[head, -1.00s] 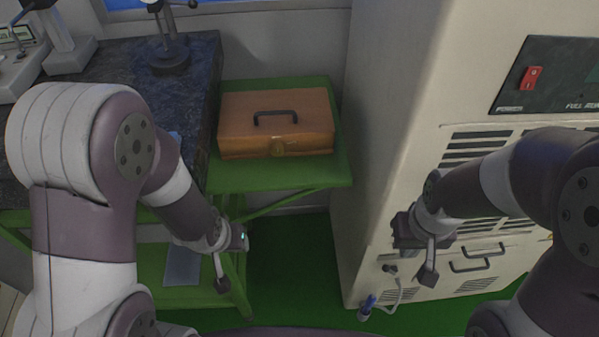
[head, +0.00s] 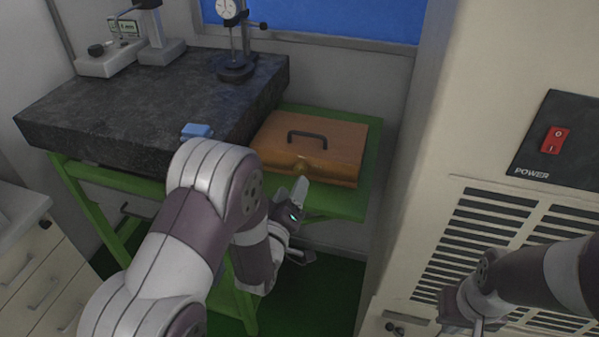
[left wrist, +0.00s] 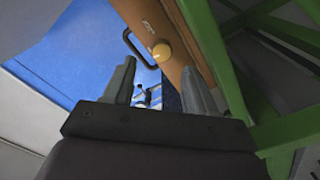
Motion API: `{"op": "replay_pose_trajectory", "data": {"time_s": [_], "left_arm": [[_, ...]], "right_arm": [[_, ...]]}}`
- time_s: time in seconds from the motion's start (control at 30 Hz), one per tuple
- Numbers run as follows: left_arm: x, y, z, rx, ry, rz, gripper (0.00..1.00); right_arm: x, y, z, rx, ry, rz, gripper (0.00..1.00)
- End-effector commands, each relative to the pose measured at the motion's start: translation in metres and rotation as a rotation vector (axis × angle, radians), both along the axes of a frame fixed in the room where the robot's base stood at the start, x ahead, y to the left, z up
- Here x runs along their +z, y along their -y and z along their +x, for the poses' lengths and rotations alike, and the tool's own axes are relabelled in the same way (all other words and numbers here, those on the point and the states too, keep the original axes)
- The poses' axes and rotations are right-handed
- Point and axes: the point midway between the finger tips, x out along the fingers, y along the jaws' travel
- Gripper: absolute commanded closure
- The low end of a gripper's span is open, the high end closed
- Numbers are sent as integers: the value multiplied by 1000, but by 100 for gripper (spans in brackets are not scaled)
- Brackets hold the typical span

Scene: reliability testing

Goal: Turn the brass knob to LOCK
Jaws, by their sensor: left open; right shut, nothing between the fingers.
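The brass knob (head: 302,167) is on the front of a brown wooden case (head: 338,143) with a dark handle, which rests on a green stand. In the left wrist view the two fingers (left wrist: 160,85) are spread. My right gripper (head: 462,318) is shut and empty by the cream cabinet, partly cut off by the bottom edge.
A dark stone slab (head: 150,110) with gauges and a blue block (head: 197,131) lies left of the case. The cream cabinet (head: 425,120) with a red power switch (head: 555,140) stands close on the right. A drawer unit (head: 35,260) is at lower left.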

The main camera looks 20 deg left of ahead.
Motion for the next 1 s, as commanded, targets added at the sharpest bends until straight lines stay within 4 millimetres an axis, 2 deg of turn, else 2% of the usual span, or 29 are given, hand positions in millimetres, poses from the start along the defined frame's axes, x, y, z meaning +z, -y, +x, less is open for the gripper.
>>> {"op": "replay_pose_trajectory", "data": {"time_s": [0.1, 0.23, 0.4, 0.6, 0.63, 0.8, 1.0], "left_arm": [[2, 1, 29, 0, 0, 1, 43], [1, 2, 51, -1, -1, 1, 43], [0, 2, 62, -1, -1, 2, 43], [0, 2, 62, 0, -1, 2, 43], [0, 2, 62, 0, -1, 2, 46], [0, 2, 62, 0, -1, 2, 99], [-1, 2, 62, 0, -1, 9, 99]], "right_arm": [[6, 0, 0, 0, 0, 0, 100], [9, 0, 0, 0, 0, 0, 100], [10, 0, 0, 0, 0, 0, 100], [10, 0, 0, 0, 0, 0, 100], [10, 0, 0, 0, 0, 0, 100], [10, 0, 0, 0, 0, 0, 100], [9, 0, 0, 0, 0, 0, 100]]}}
